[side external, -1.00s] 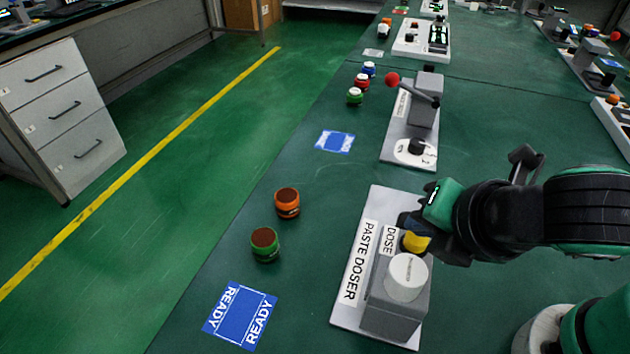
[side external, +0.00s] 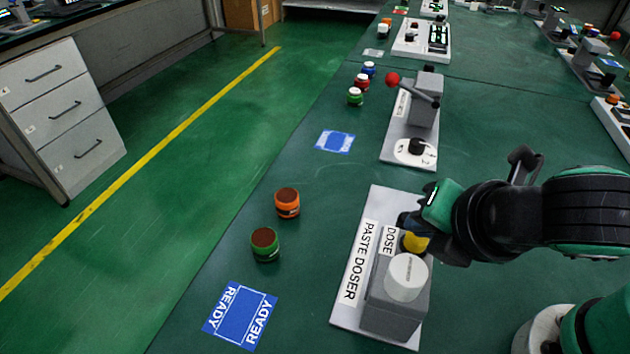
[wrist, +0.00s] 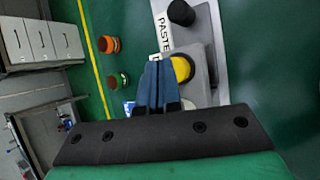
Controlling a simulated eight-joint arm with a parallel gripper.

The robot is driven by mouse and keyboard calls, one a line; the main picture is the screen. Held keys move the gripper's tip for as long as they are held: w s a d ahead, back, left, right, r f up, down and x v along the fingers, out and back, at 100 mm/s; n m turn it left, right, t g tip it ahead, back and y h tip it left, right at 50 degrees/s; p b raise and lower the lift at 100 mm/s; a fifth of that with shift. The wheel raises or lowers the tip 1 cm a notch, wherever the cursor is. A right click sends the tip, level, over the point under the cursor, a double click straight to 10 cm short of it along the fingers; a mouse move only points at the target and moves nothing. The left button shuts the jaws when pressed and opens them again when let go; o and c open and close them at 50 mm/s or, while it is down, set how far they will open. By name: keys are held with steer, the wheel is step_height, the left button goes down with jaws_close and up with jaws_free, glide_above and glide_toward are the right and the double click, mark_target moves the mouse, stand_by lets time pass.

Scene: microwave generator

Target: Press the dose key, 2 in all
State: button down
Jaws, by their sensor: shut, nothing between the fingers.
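The paste doser is a grey block on a white base plate (side external: 352,300) labelled PASTE DOSER, with a white round cap on top. Its dose key is a yellow round button (side external: 415,243) beside the DOSE label; it also shows in the wrist view (wrist: 183,69), just right of my fingers. My gripper (side external: 406,222) is shut and empty, pointing down at the doser. In the wrist view its blue fingertips (wrist: 157,66) lie together next to the key and partly cover the label. I cannot tell whether they touch the key.
An orange jar (side external: 287,203) and a green jar (side external: 265,244) stand left of the doser, near the blue READY mat (side external: 240,315). Behind stands a device with a red-knobbed lever (side external: 393,79). The bench is clear between them.

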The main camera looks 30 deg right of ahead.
mark_target(418, 241)
steer(key=shift+r, duration=0.65)
steer(key=shift+r, duration=2.5)
stand_by(0.5)
step_height(418, 241, up, 4)
steer(key=shift+f, duration=0.1)
steer(key=shift+f, duration=0.1)
stand_by(0.4)
steer(key=shift+f, duration=4.3)
steer(key=shift+f, duration=0.1)
